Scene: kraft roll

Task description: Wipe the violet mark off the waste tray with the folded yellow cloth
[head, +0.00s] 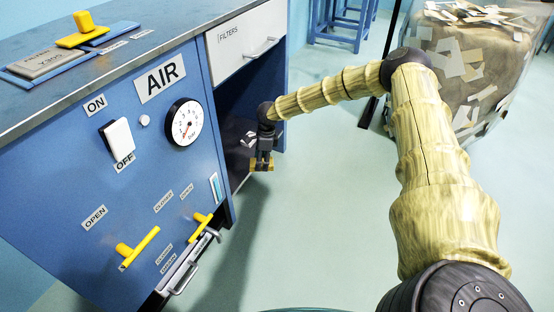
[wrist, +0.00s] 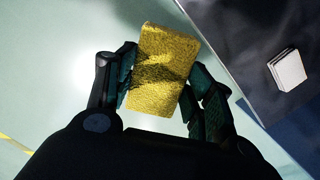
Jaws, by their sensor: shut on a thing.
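My gripper (head: 263,155) is shut on the folded yellow cloth (head: 261,165), in front of the open bay of the blue cabinet. In the wrist view the cloth (wrist: 160,62) is a rough yellow block between the two fingers (wrist: 160,85), with a dark shadow across its middle. The cloth is over the pale floor in that view, left of a dark flat surface (wrist: 245,40). I cannot make out the violet mark in either view, and I cannot tell for sure which part is the waste tray.
The blue cabinet (head: 160,90) has a FILTERS drawer (head: 245,42), yellow handles (head: 138,248) and a low drawer with a metal handle (head: 188,270). Floor between is clear.

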